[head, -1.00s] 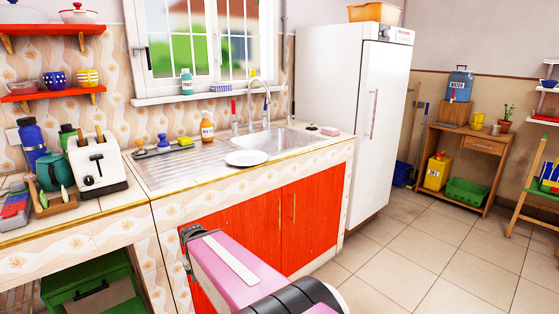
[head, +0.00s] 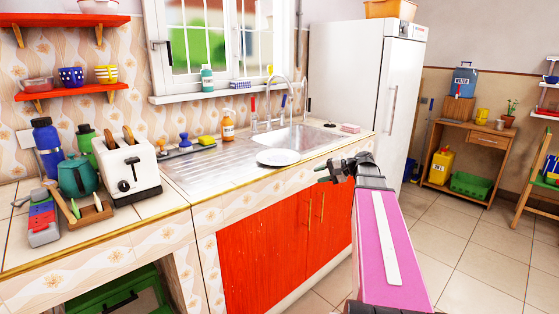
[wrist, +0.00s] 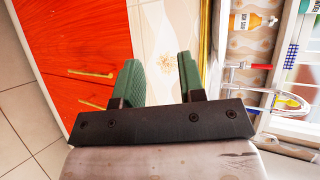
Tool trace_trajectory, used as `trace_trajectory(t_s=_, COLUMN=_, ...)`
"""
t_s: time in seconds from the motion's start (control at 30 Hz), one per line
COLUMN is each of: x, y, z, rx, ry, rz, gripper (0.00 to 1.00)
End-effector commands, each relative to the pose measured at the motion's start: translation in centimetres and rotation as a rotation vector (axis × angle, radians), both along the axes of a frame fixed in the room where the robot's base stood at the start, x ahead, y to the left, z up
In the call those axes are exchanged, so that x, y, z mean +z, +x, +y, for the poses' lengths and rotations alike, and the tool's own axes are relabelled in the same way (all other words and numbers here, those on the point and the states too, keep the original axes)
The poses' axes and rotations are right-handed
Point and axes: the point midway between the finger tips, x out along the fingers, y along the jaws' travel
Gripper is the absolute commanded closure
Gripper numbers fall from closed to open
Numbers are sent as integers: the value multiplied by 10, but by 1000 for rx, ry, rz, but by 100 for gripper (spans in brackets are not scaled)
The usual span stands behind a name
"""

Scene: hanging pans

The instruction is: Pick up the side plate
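The white side plate (head: 278,157) lies on the metal sink unit, at the front edge between the drainboard and the basin. My gripper (head: 322,174) is in front of the counter, to the right of the plate and a little lower in the head view, apart from it. In the wrist view my gripper (wrist: 160,75) has its two green fingers spread with a gap between them and nothing held. The plate cannot be made out in the wrist view.
The sink basin (head: 292,137) and tap (head: 279,95) are behind the plate. A soap bottle (head: 228,125) and yellow sponge (head: 207,140) stand at the back. Red cabinet doors (head: 285,235) are below the counter. A toaster (head: 127,165) stands left. The drainboard (head: 215,170) is clear.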

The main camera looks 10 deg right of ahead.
Motion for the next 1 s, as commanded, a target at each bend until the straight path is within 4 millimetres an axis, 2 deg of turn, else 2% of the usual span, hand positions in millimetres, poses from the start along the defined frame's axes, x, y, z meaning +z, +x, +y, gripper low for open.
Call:
trace_trajectory(t_s=0.03, x=19, y=6, z=-12, rx=-8, ry=45, rz=-23, gripper=63)
trace_trajectory(t_s=0.1, x=39, y=9, z=-22, rx=-12, ry=98, rz=-46, gripper=63)
trace_trajectory(t_s=0.23, x=57, y=10, z=-29, rx=-13, ry=150, rz=-69, gripper=63)
trace_trajectory(t_s=0.37, x=57, y=14, z=-21, rx=-12, ry=158, rz=-73, gripper=63)
trace_trajectory(t_s=0.63, x=48, y=28, z=14, rx=-11, ry=156, rz=-72, gripper=63)
trace_trajectory(t_s=0.87, x=46, y=35, z=26, rx=-12, ry=155, rz=-72, gripper=63)
trace_trajectory(t_s=1.0, x=44, y=44, z=40, rx=-12, ry=155, rz=-72, gripper=63)
